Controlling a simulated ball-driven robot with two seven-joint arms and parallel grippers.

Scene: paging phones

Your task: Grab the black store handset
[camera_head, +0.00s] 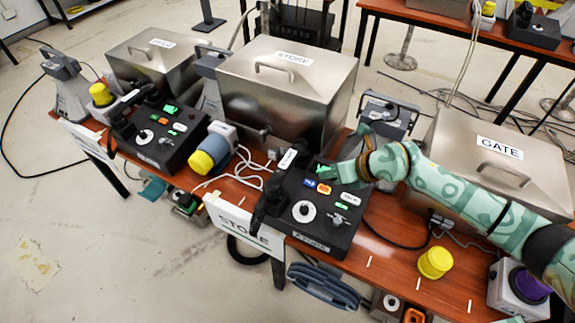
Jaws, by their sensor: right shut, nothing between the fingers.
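The black store handset (272,190) lies along the left side of the black STORE console (318,228), on the wooden table. It has a small white label near its upper end. My right gripper (346,172), on the green patterned arm from the right, is shut and empty. It is at the back right of the console, beside the green lit part and apart from the handset. Its fingertips are small and hard to make out. My left gripper is not in view.
A steel STORE box (285,100) stands behind the console. A steel GATE box (500,165) is at the right. A yellow knob (435,262) is at the front right. Another black console (160,135) is at the left.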

